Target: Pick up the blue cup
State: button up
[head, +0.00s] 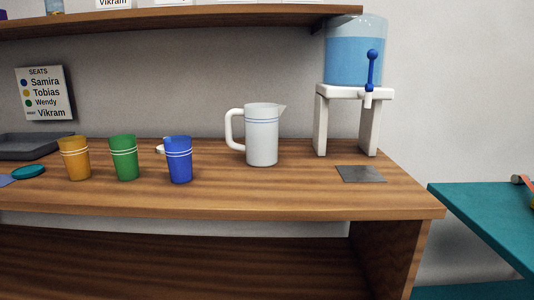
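The blue cup (179,160) stands upright on the wooden counter (300,197), with pale bands around its upper part. It is the rightmost in a row of cups, with the green cup (124,158) to its left and the orange-yellow cup (75,159) further left. A small white thing (160,149) shows partly behind the blue cup's left side; I cannot tell what it is. My gripper is not in view.
A white pitcher (262,135) stands right of the blue cup. A water dispenser (355,55) on a white stand is at the back right, near a grey square (361,174). A dark tray (30,145) and teal disc (28,172) lie left. A shelf (200,17) hangs above.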

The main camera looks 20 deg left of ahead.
aim_at(178, 149)
jog(key=u, duration=0.4)
jog(key=l+u, duration=0.2)
jog(key=u, duration=0.2)
jog(key=i+l+u, duration=0.1)
jog(key=u, duration=0.3)
jog(key=l+u, duration=0.1)
jog(key=u, duration=0.3)
